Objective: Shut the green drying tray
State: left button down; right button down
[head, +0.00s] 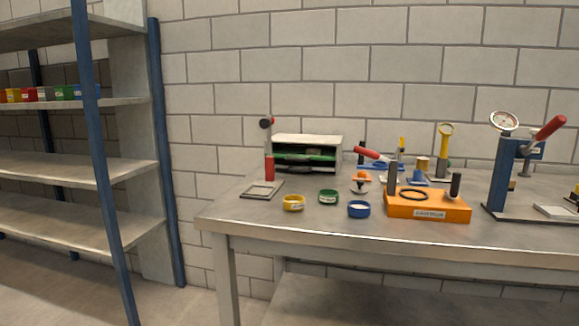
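The green drying tray (308,155) sits in a low white-topped cabinet (310,139) at the back of the metal table, against the block wall. Its green surface shows through the cabinet's dark front opening. How far it is pulled out is too small to tell. The cabinet's left part is partly covered by an upright tool with a red handle (269,168). Neither of my grippers shows in the head view.
The table (330,227) bears yellow (293,203), green (328,197) and blue (359,209) rings in front of the cabinet. An orange block (428,207) and a blue press with a gauge (505,165) stand right. Shelving (70,172) stands left, with floor between.

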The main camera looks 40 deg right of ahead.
aim_at(294, 153)
jog(key=i+j+z, duration=0.15)
jog(key=i+j, duration=0.2)
jog(key=i, duration=0.2)
jog(key=i+j+z, duration=0.2)
jog(key=i+j, duration=0.2)
jog(key=i, duration=0.15)
